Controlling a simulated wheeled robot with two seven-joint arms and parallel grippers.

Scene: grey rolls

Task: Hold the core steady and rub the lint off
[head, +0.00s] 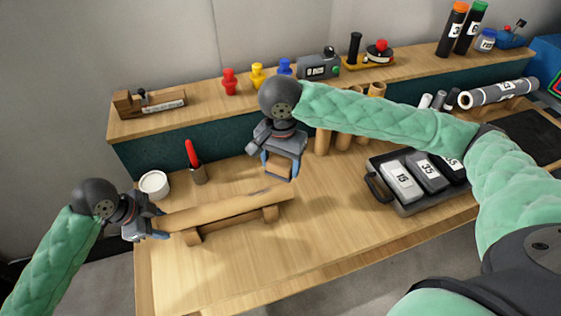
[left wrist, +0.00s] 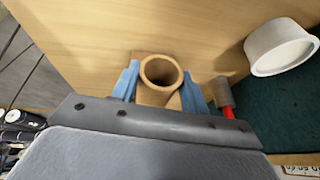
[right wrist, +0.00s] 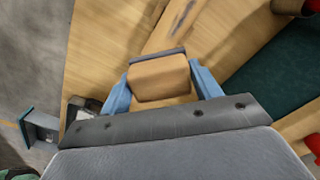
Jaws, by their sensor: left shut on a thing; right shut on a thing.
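The core is a brown cardboard tube (head: 215,208) lying on a low wooden cradle (head: 193,238) on the bench. My left gripper (head: 158,222) is shut on its left end; the hollow end of the tube (left wrist: 148,95) shows between the fingers in the left wrist view. My right gripper (head: 279,170) is shut on a tan block (right wrist: 158,80) with a grey edge, at the core's right end. I cannot tell whether the block touches the core. A dark streak, perhaps lint (right wrist: 181,17), marks the core beyond the block in the right wrist view.
A dark tray (head: 375,183) with labelled blocks lies to the right. Upright brown tubes (head: 322,142) stand behind my right arm. The bench front is clear.

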